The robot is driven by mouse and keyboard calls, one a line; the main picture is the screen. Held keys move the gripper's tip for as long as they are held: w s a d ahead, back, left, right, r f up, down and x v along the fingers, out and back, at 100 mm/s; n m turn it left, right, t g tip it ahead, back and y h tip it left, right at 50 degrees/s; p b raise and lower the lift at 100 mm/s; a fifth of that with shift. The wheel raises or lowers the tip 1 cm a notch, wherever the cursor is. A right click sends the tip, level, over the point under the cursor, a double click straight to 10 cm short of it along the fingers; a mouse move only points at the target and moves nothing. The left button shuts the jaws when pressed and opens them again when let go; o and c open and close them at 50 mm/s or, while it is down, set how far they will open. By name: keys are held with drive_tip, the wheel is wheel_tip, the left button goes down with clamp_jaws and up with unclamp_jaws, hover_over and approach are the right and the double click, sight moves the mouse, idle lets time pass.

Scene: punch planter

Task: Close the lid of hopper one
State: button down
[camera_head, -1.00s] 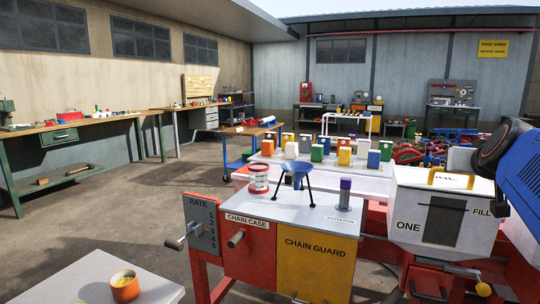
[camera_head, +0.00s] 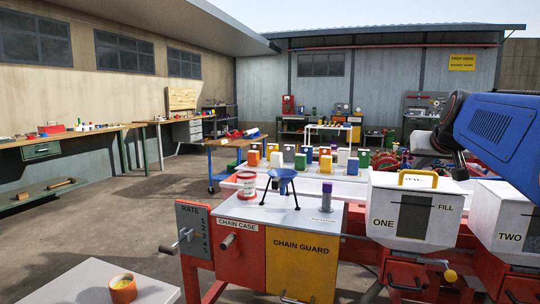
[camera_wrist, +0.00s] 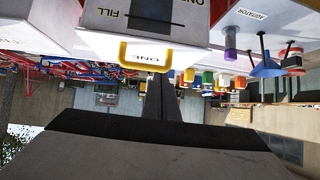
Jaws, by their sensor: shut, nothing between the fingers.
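Hopper one (camera_head: 397,232) is a white box marked ONE and FILL at the right of the head view, with a dark panel in front. Its lid shows on top with a yellow handle (camera_head: 417,174); how far the lid is open is not clear. In the wrist view the hopper (camera_wrist: 180,14) appears upside down at the top, with the yellow handle (camera_wrist: 125,50) below it. My gripper (camera_wrist: 161,80) shows there as two dark fingers close together, shut and empty. Its tips point toward the handle's side in the picture; contact cannot be judged.
Hopper two (camera_head: 507,222) stands close right of hopper one. A blue funnel stand (camera_head: 284,185), a red-and-white tub (camera_head: 246,184) and a purple-capped cylinder (camera_head: 326,196) stand left on the machine top. Several coloured boxes stand behind. Open floor lies at left.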

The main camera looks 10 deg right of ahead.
drive_tip(key=w+d+r+g+y, duration=0.2)
drive_tip(key=w+r+g, duration=0.15)
drive_tip(key=r, duration=0.25)
drive_tip(key=g+y, duration=0.2)
drive_tip(key=g, duration=0.3)
approach(419, 173)
drive_tip(key=shift+m, duration=0.4)
drive_tip(key=f, duration=0.2)
drive_tip(key=w+f, duration=0.1)
drive_tip(key=f, duration=0.2)
drive_tip(key=shift+w+d+f, duration=0.3)
drive_tip(key=shift+d+f, duration=0.05)
drive_tip(key=shift+d, duration=0.05)
drive_tip(key=shift+s+a+f, duration=0.1)
drive_tip(key=shift+s+f, duration=0.05)
drive_tip(key=shift+f, duration=0.4)
drive_tip(key=shift+s+a+f, duration=0.1)
drive_tip(key=shift+s+f, duration=0.05)
drive_tip(key=shift+f, duration=0.35)
wheel_tip(419, 173, up, 15)
drive_tip(key=s+a, duration=0.1)
drive_tip(key=s, duration=0.1)
drive_tip(key=shift+s, duration=0.2)
